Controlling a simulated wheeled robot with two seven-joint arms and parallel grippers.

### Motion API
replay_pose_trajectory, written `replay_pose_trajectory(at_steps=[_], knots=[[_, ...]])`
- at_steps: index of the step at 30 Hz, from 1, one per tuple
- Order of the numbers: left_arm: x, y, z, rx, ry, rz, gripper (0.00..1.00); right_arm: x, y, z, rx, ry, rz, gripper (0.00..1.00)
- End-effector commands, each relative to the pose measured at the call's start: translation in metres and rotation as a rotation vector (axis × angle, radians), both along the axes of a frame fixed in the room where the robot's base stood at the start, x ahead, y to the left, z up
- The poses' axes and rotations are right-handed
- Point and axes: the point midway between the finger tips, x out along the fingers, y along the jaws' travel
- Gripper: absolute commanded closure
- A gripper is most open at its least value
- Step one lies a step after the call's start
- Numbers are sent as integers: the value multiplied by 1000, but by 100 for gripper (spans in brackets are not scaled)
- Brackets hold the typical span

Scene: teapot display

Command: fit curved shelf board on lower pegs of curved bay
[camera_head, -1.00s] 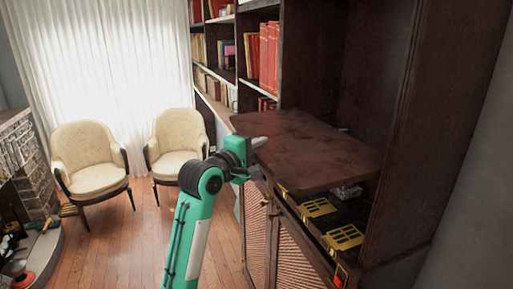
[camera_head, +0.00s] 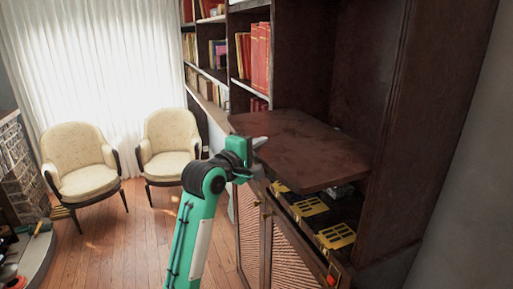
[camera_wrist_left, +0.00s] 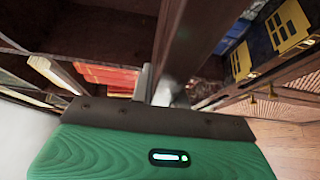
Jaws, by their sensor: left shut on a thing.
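The curved shelf board (camera_head: 305,150) is a dark brown panel, roughly level, at the opening of the dark wooden bay (camera_head: 350,70) in the head view. My left gripper (camera_head: 259,143) is shut on its near left edge. In the left wrist view the fingers (camera_wrist_left: 168,88) close on the board (camera_wrist_left: 200,35), which shows nearly edge-on. The board's far right part reaches into the bay beside the right side panel. The lower pegs are hidden, so I cannot tell whether the board touches them. My right gripper is not in view.
Below the board is a cabinet with lattice doors (camera_head: 288,258). Yellow slotted pieces (camera_head: 336,236) lie on its top. Shelves with red books (camera_head: 255,55) stand behind to the left. Two cream armchairs (camera_head: 80,165) stand on the open wooden floor at left.

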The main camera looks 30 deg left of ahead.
Motion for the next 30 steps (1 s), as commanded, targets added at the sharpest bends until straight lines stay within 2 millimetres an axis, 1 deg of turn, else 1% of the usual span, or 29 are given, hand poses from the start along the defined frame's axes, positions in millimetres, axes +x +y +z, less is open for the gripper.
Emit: replay_pose_trajectory(at_steps=[1, 30], knots=[[0, -1, 3, -1, -8, 0, 100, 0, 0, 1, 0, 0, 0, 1], [16, -15, 4, -1, -8, -1, 100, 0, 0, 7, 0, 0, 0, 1]])
